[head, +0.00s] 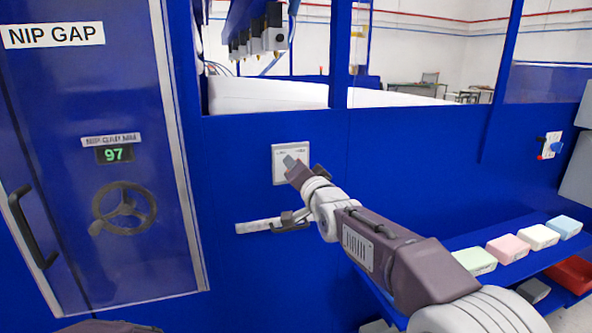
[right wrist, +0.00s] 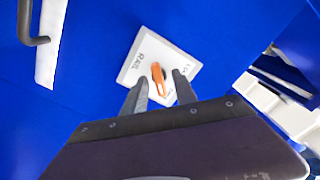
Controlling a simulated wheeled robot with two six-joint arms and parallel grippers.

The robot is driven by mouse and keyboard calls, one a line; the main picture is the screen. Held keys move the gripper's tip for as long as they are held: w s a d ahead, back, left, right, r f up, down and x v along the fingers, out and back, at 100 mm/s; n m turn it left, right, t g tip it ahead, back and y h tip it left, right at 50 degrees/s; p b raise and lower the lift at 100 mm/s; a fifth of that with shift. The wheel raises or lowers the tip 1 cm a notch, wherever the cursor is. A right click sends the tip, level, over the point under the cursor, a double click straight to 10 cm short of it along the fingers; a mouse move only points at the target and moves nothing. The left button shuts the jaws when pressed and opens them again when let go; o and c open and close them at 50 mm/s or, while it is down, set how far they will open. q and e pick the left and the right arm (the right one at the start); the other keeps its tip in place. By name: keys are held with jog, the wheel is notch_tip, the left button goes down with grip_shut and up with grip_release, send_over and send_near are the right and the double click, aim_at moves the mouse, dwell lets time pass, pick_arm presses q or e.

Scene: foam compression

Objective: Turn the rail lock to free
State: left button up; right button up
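The rail lock is a white plate (head: 279,165) on the blue machine wall; my right gripper partly covers it in the head view. In the right wrist view the plate (right wrist: 138,62) carries partly readable lettering, and an orange knob (right wrist: 157,74) stands at its middle. My right gripper (right wrist: 161,79) is open in front of the plate, one finger on each side of the knob, with gaps showing on both sides. I cannot tell how deep the fingertips reach along the knob. The head view hides the knob behind the gripper (head: 300,164). My left gripper is not in view.
Below the plate is a pale strip (head: 253,227) with a dark handle (head: 291,221), close under my right arm. At left is a NIP GAP door with a handwheel (head: 123,207) and a display (head: 114,154) reading 97. Several pastel blocks (head: 508,248) sit on a blue shelf at right.

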jog(key=b+v, duration=0.2)
jog(key=v, duration=0.7)
